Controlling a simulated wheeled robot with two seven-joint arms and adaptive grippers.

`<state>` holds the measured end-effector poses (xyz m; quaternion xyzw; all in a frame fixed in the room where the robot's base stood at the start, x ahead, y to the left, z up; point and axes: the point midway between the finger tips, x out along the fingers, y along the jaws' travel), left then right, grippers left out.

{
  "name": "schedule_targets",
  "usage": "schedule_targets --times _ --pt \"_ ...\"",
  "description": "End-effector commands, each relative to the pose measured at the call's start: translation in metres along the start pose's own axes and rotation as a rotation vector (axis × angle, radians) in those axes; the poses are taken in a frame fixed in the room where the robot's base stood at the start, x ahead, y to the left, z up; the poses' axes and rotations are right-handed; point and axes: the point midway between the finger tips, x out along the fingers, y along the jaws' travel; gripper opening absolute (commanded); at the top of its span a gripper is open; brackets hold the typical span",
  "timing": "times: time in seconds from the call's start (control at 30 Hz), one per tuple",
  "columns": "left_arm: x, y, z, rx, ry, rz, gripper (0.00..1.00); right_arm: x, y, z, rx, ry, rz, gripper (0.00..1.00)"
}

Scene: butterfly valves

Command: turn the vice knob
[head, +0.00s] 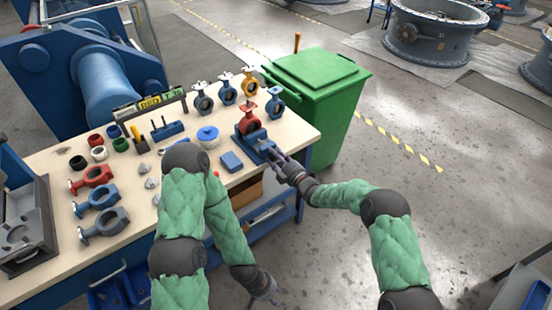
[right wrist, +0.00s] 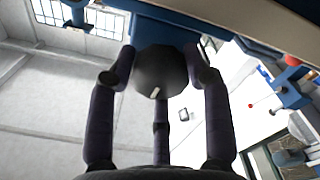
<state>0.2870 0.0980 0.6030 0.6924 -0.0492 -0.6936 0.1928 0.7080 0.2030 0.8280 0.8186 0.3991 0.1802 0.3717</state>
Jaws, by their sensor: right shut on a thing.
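The blue vice (head: 260,141) stands at the right front corner of the workbench and holds a red butterfly valve (head: 249,121). My right gripper (head: 280,161) is at the front of the vice. In the right wrist view its fingers (right wrist: 160,85) close around the round dark vice knob (right wrist: 162,70), which has a small white mark. In the head view the knob is hidden by the gripper. My left gripper (head: 268,294) hangs low in front of the bench, empty, with its fingers apart, away from the vice.
The workbench (head: 50,160) bears several valves, coloured caps, a blue round container (head: 208,136) and a blue block (head: 231,161). A green bin (head: 318,90) stands behind the bench's right end. Open floor (head: 460,200) lies to the right.

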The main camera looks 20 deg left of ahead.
Motion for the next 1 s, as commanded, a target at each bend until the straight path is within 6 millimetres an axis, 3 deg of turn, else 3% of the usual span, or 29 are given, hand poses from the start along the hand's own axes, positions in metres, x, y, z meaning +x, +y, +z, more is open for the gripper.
schedule_targets --times 0.4,1.0 --pt "0.022 -0.008 -0.001 0.0 0.0 0.0 0.4 0.002 -0.001 -0.003 0.365 0.009 -0.003 0.17" --pt "0.033 -0.012 -0.001 0.0 0.0 0.0 0.4 0.002 0.003 -0.004 0.934 0.01 -0.003 0.17"
